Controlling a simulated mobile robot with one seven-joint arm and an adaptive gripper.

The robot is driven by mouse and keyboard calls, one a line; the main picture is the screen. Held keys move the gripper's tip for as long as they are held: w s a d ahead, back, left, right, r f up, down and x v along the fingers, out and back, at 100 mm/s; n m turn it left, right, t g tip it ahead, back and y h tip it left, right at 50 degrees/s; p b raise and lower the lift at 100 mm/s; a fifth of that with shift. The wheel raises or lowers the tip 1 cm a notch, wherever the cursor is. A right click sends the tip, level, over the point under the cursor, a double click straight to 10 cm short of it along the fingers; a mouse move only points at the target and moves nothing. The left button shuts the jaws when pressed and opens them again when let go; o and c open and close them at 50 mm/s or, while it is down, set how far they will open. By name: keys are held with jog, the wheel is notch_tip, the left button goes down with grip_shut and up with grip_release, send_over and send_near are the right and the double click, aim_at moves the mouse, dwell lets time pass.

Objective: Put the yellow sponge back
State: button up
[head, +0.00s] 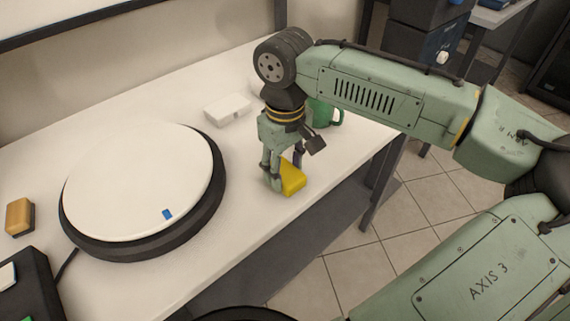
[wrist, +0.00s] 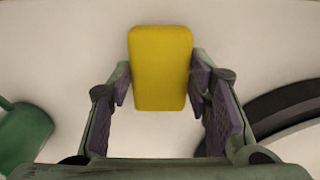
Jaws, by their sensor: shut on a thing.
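The yellow sponge (head: 292,178) is at the right front part of the white table, between the fingers of my gripper (head: 282,172). In the wrist view the sponge (wrist: 160,68) is a plain yellow block with rounded corners. My gripper's fingers (wrist: 160,88) are shut on its two long sides. The head view does not clearly show whether the sponge touches the table top or is slightly above it.
A round white turntable (head: 140,185) with a black rim and a blue mark fills the table's left middle. A green mug (head: 323,113) stands behind my gripper. A white box (head: 228,109) lies at the back. An orange-brown block (head: 19,217) sits far left. The table's front edge is close.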

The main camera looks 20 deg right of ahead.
aim_at(285, 171)
jog(key=shift+f, duration=0.1)
jog(key=shift+f, duration=0.1)
jog(key=o, duration=1.1)
notch_tip(285, 171, up, 12)
jog(key=shift+r+b, duration=0.25)
jog(key=shift+b, duration=0.15)
